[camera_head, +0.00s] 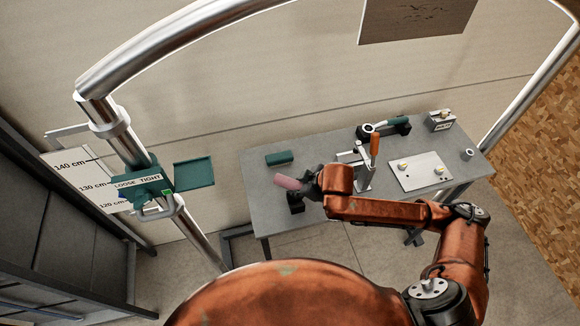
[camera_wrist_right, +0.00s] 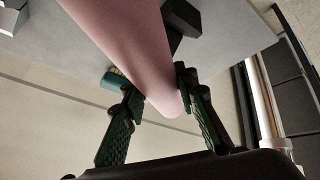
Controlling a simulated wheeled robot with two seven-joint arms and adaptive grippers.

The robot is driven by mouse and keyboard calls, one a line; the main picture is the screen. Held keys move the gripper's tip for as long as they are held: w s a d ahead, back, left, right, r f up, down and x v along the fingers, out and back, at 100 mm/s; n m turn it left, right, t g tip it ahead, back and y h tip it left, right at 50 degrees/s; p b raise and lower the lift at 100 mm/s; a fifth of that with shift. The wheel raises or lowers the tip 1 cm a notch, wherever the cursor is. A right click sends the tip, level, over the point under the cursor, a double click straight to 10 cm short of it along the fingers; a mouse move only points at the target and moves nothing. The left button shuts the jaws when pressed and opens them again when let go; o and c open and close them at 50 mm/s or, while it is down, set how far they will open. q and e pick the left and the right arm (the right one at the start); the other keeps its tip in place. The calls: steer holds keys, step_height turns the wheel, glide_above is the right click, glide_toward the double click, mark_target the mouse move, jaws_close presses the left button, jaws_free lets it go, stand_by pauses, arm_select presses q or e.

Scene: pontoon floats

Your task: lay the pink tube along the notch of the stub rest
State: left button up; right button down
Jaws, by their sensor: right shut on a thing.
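The pink tube (camera_head: 287,182) is in my right gripper (camera_head: 308,184), near the front left of the grey table, and sticks out to the left. In the right wrist view the pink tube (camera_wrist_right: 130,40) runs between the two green-padded fingers (camera_wrist_right: 158,90), which are shut on it. A black block (camera_head: 296,204), which looks like the stub rest, is just below the tube in the head view. Part of this black block (camera_wrist_right: 184,18) shows behind the tube in the wrist view. Its notch is not clear, and I cannot tell whether the tube touches it. My left gripper is out of view.
A dark green block (camera_head: 279,158) lies behind the tube on the table (camera_head: 258,187). A toggle clamp with an orange handle (camera_head: 374,146) stands right of my gripper. A pale plate (camera_head: 420,180) lies farther right. A railing post with a green tray (camera_head: 194,173) is left.

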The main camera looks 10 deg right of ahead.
steer(key=r+n+y+p, duration=0.1)
steer(key=p, duration=0.1)
steer(key=a+r+n+y+p, duration=0.1)
steer(key=n+p, duration=0.1)
steer(key=a+r+n+y+p, duration=0.1)
steer(key=r+n+p, duration=0.1)
steer(key=shift+s+a+g, duration=0.1)
steer(key=shift+g, duration=0.3)
steer(key=r+n+p, duration=0.1)
steer(key=p, duration=0.1)
steer(key=r+n+g+y+p, duration=0.1)
steer(key=n, duration=0.1)
steer(key=shift+a+r+n+y+p, duration=0.15)
steer(key=shift+a+n+y+p, duration=0.15)
steer(key=shift+a+p, duration=0.1)
arm_select(q)
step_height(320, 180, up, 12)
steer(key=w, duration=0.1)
steer(key=shift+p, duration=0.3)
arm_select(e)
steer(key=shift+a+n+g+y, duration=0.1)
steer(key=shift+n+g+y, duration=0.2)
steer(key=shift+n, duration=0.1)
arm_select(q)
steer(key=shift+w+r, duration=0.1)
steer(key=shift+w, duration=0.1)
arm_select(e)
steer(key=shift+r, duration=0.1)
